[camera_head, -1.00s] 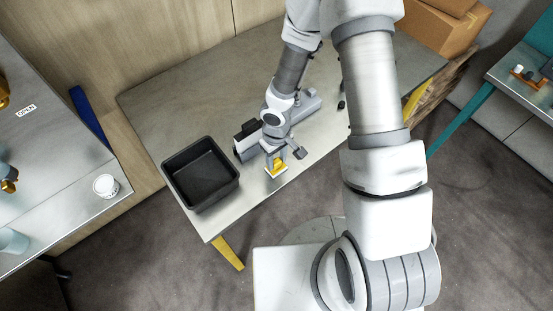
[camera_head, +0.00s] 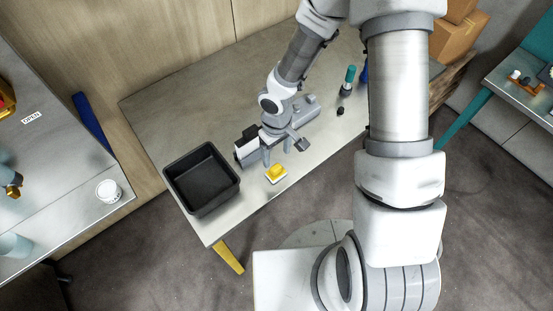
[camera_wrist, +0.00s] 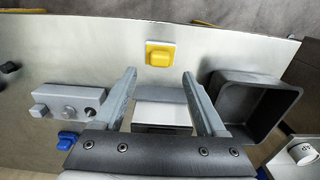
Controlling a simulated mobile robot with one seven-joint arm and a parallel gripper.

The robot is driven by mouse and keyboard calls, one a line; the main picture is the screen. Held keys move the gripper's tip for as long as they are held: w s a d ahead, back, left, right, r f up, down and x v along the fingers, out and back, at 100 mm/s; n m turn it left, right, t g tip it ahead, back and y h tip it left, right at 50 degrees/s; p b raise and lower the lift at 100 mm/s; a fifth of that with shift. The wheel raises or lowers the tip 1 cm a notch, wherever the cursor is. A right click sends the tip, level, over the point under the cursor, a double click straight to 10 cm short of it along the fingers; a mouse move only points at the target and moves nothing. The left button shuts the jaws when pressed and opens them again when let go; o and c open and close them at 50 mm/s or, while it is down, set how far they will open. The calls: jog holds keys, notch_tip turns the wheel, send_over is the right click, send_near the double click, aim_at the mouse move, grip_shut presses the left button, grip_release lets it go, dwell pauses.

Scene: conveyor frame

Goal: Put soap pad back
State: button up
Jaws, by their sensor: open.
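The soap pad (camera_head: 276,172), a yellow block on a white base, lies on the grey metal table near its front edge. It also shows in the wrist view (camera_wrist: 160,54), ahead of the fingertips and apart from them. My gripper (camera_head: 275,156) is open and empty just behind the pad; its two fingers spread wide in the wrist view (camera_wrist: 158,77). Below and between the fingers in the wrist view is a grey and white box-like holder (camera_wrist: 162,112). It also shows in the head view (camera_head: 246,146), partly hidden by my gripper.
A black open bin (camera_head: 202,180) stands left of the pad and looks empty. A grey fixture with knobs (camera_wrist: 68,103) lies on the other side. A teal-topped bottle (camera_head: 348,82) stands further right. The table's front edge is close to the pad.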

notch_tip(320, 180, up, 6)
notch_tip(320, 180, up, 16)
jog(key=m+t+h, duration=0.2)
jog(key=m, duration=0.1)
send_over(277, 167)
jog(key=d, duration=0.8)
jog(key=s+d+r+m+t+y, duration=0.2)
jog(key=s+r+m+t, duration=0.1)
jog(key=s+r, duration=0.9)
jog(key=shift+s+d+r+m+t+p, duration=0.2)
jog(key=shift+r+m+t+p, duration=0.15)
jog(key=shift+r, duration=0.55)
jog(key=c, duration=0.4)
jog(key=shift+a, duration=0.1)
